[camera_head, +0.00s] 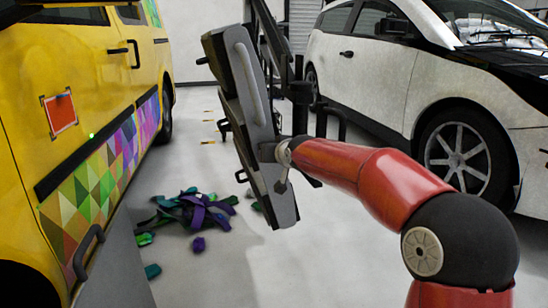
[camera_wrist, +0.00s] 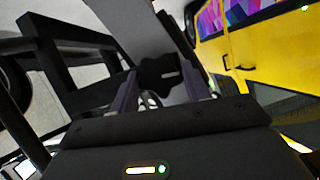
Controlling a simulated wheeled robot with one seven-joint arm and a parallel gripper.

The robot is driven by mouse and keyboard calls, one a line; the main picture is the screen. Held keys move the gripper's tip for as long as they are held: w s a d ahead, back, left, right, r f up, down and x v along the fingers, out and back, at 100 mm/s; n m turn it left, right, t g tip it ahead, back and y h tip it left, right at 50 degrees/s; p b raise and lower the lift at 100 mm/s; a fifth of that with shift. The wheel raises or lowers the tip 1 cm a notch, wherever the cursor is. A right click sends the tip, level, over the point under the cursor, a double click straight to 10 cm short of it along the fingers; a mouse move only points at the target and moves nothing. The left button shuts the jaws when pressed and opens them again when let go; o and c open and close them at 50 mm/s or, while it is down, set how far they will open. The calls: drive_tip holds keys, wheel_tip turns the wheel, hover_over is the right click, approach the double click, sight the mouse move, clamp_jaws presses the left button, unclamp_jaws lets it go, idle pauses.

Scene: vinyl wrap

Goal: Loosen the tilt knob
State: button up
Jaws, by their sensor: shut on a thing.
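My gripper (camera_wrist: 162,82) shows in the wrist view with a finger on each side of a dark knob-like part, which I take to be the tilt knob (camera_wrist: 158,71). The fingers are shut on it. The knob sits at the lower end of a grey plate (camera_wrist: 150,30). In the head view, my red arm reaches left to a tall, tilted grey and black panel (camera_head: 243,90) on a dark frame. My fingers and the knob cannot be made out clearly there.
A yellow van (camera_head: 80,75) with a colourful wrap stands at left, and a white car (camera_head: 370,75) stands at right. Purple, green and teal scraps (camera_head: 195,212) lie on the floor. A dark frame (camera_wrist: 75,65) is close on the left in the wrist view.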

drive_tip(key=shift+s+a+f+n+t+h+b, duration=0.15)
drive_tip(key=shift+n+t+h+b, duration=0.15)
drive_tip(key=shift+n+h+b, duration=0.7)
drive_tip(key=shift+w+a+n+t+h+b, duration=0.1)
drive_tip(key=shift+n+t+h+b, duration=0.35)
drive_tip(key=shift+n, duration=1.05)
drive_tip(key=shift+h, duration=0.25)
drive_tip(key=o, duration=1)
drive_tip(key=v, duration=0.7)
drive_tip(key=shift+s, duration=0.35)
drive_tip(key=shift+d, duration=0.1)
